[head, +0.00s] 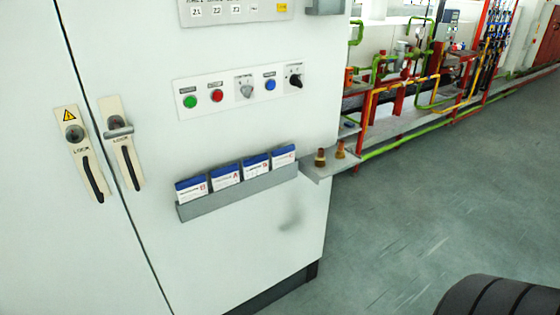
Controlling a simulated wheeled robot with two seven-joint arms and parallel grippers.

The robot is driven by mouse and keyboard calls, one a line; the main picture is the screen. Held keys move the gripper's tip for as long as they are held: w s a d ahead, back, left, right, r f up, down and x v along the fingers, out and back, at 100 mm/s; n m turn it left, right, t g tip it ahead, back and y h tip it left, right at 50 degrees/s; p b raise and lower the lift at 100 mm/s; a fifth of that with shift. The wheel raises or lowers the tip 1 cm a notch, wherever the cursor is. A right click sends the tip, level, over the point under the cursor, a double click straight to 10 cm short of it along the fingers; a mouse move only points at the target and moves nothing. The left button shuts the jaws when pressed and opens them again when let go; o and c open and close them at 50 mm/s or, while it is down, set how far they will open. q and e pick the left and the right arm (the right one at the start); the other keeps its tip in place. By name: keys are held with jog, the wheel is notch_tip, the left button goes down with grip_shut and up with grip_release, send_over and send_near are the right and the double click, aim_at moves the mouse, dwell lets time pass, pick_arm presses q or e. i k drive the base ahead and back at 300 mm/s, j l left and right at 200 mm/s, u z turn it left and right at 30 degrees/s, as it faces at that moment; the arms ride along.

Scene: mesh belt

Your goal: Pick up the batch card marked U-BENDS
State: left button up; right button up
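Several white batch cards with blue top bands stand side by side in a grey holder (240,194) on the front of a white cabinet. They are the leftmost card (192,189), the second card (226,176), the third card (257,165) and the rightmost card (284,156). Their print is too small to read, so I cannot tell which one is marked U-BENDS. Neither of my grippers shows in the head view.
The white cabinet (150,220) has two door handles at left and a panel of buttons and knobs (240,86) above the holder. A grey ledge (322,168) with two small brownish fittings juts out right of the holder. Pipework lines the wall behind. Green floor (400,220) is open at right.

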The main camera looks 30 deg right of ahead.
aim_at(254, 166)
jog(key=z, duration=0.95)
